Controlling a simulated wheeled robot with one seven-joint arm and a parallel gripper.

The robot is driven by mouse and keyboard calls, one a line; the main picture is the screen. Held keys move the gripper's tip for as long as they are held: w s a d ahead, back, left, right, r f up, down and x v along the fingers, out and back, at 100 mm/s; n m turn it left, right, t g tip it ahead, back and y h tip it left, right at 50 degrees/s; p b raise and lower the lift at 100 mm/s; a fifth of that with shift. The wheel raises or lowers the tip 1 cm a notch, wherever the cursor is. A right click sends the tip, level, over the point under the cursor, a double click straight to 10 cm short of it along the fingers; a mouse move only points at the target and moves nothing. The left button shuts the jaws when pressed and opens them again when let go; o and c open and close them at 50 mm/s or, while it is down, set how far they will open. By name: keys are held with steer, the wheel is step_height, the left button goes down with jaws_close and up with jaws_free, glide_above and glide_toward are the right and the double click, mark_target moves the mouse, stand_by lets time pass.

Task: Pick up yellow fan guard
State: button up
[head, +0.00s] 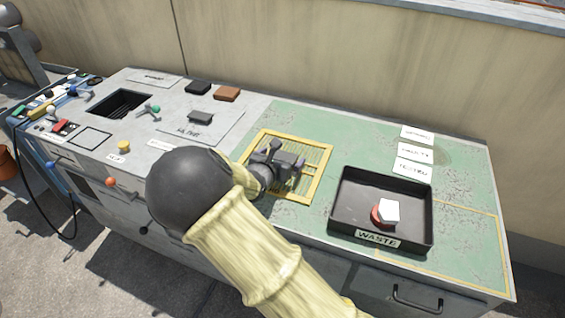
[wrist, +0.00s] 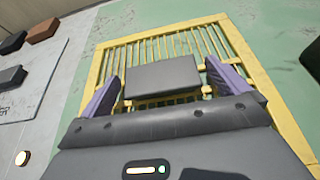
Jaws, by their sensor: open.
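The yellow fan guard (head: 316,164) is a square barred frame lying flat on the green part of the bench top. In the wrist view the yellow fan guard (wrist: 151,49) fills the middle, with its far and side edges showing. My gripper (head: 279,158) is over the guard, jaws apart, with purple fingers. In the wrist view my gripper (wrist: 164,82) has one finger at each side of a grey block that lies between them over the bars. I cannot tell whether the fingers touch the guard. My arm hides the guard's near left part in the head view.
A black tray marked WASTE (head: 340,211) stands right of the guard, holding a red and a white piece. White labels (head: 415,150) lie behind it. Dark blocks (head: 198,87), a brown block (head: 227,93) and small knobs are on the grey left part. A wall runs behind.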

stand_by(0.4)
steer(key=c, duration=1.2)
steer(key=shift+r, duration=0.15)
step_height(320, 180, up, 10)
steer(key=p, duration=0.3)
